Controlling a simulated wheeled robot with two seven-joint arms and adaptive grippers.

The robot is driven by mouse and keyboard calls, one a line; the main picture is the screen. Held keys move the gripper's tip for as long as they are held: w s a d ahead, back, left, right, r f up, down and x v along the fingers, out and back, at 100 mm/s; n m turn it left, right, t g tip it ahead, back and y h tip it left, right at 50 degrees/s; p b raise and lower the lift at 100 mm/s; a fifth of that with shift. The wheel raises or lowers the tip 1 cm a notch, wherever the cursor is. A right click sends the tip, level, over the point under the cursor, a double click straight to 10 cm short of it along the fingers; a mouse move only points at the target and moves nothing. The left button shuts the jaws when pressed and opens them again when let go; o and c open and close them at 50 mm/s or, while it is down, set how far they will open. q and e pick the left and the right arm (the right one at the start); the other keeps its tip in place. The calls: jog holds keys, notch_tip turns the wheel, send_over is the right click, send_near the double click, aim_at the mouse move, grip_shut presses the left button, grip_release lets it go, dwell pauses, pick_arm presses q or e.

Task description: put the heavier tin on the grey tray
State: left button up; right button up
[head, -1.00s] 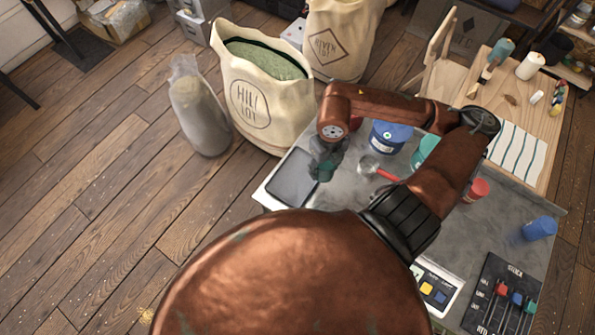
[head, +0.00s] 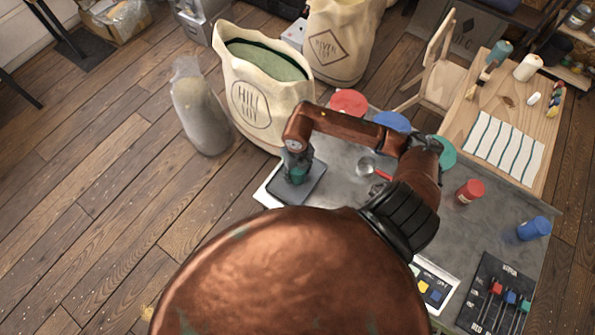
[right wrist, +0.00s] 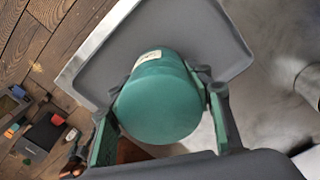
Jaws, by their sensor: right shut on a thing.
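My right gripper (head: 297,167) is shut on a small teal tin (head: 299,178). The gripper and tin are over the grey tray (head: 289,197) at the left end of the grey worktop. In the right wrist view, the teal tin (right wrist: 160,100) sits between both fingers, with the tray (right wrist: 105,72) behind it. I cannot tell whether the tin touches the tray. A small red tin (head: 469,191) and a small blue tin (head: 534,228) stand at the right of the worktop. My left gripper is not in view.
Larger red (head: 348,103), blue (head: 392,122) and teal (head: 446,153) containers line the worktop's back edge, partly behind my arm. A red-handled scoop (head: 368,167) lies mid-worktop. Sacks (head: 252,104) stand beyond the tray.

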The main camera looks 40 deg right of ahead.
jog(key=shift+f, duration=0.1)
jog(key=shift+f, duration=0.15)
jog(key=o, duration=1.4)
jog(key=shift+r, duration=0.25)
jog(key=shift+w+r, duration=0.1)
jog(key=shift+r, duration=0.2)
notch_tip(320, 180, up, 11)
jog(key=shift+r+b, duration=0.2)
jog(key=shift+b, duration=0.55)
